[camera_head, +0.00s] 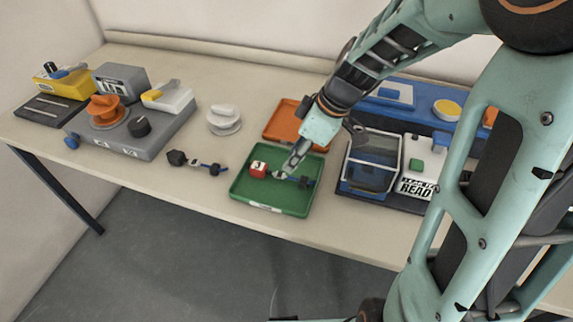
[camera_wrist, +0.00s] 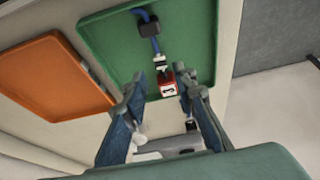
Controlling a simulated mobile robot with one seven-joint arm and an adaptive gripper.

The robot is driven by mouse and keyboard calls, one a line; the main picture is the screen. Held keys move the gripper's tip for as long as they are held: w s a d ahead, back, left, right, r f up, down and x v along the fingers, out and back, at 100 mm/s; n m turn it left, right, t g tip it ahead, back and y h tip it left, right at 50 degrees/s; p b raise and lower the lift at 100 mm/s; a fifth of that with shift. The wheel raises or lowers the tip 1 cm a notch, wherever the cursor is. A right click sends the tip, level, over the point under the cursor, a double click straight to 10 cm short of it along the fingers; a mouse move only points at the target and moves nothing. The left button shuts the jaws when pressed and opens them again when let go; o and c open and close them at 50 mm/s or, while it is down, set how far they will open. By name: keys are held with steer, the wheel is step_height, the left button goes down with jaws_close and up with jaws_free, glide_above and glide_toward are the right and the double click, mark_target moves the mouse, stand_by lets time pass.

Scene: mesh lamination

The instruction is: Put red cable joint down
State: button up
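The red cable joint (camera_head: 258,169) is a red block with a white marked face. It lies in the green tray (camera_head: 262,198), in line with a pale connector, a blue cable and a black block (camera_head: 307,182). My gripper (camera_head: 290,167) is low over the tray, just right of the red block. In the wrist view the gripper (camera_wrist: 176,80) has its two fingers apart, and the red joint (camera_wrist: 168,88) shows between and beyond the tips. I see no clear grip on it. The blue cable (camera_wrist: 155,44) runs from it to the black block.
An orange tray (camera_head: 287,121) lies behind the green one. A clear-lidded box (camera_head: 370,170) stands close on the right. Another cable (camera_head: 195,162) lies on the table to the left, near a white spool (camera_head: 223,119) and a grey machine (camera_head: 135,130).

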steer(key=v, duration=0.5)
steer(key=shift+r, duration=0.1)
stand_by(0.3)
